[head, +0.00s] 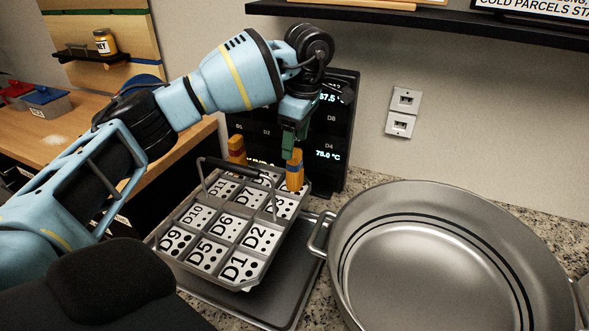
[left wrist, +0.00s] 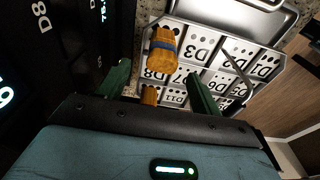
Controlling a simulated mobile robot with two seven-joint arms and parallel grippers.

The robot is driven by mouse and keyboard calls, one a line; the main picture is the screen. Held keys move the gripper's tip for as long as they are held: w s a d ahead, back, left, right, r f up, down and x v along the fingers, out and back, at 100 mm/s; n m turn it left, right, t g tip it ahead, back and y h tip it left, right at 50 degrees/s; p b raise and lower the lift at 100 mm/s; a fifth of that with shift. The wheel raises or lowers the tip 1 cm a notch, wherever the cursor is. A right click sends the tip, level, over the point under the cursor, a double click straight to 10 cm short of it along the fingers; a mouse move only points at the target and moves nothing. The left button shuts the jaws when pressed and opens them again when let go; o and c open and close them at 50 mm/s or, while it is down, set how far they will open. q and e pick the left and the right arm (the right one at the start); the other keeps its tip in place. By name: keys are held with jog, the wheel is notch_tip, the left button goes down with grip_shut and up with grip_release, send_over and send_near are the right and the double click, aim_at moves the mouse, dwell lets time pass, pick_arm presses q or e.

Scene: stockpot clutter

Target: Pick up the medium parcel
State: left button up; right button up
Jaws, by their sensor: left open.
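Two orange parcels stand in a grey compartment tray (head: 247,285) with labelled cells. The blue-banded parcel (head: 295,172) stands upright at the tray's back right; it shows near D3 in the left wrist view (left wrist: 163,58). The other, dark-red-banded parcel (head: 236,150) stands at the back left; only part of an orange parcel (left wrist: 149,96) shows low between the fingers in the wrist view. Which is the medium one I cannot tell. My left gripper (head: 289,140) is open, green fingers down, above the tray's back edge close to the blue-banded parcel. My right gripper is not in view.
A thin handle (head: 240,172) arches over the tray. A large steel pot (head: 440,260) stands right on the granite counter. A black display panel (head: 345,120) stands behind the tray. A wooden bench (head: 60,140) with bins is at left.

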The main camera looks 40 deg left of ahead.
aim_at(294, 167)
pick_arm(q)
jog(key=shift+s+a+f+p, duration=0.1)
jog(key=shift+f+p, duration=0.05)
jog(key=shift+f, duration=1.8)
jog(key=shift+s+f+p, duration=0.1)
jog(key=shift+f+p, duration=0.05)
jog(key=shift+f, duration=1.8)
jog(key=shift+c, duration=0.2)
jog(key=c, duration=1.1)
jog(key=shift+r, duration=5.05)
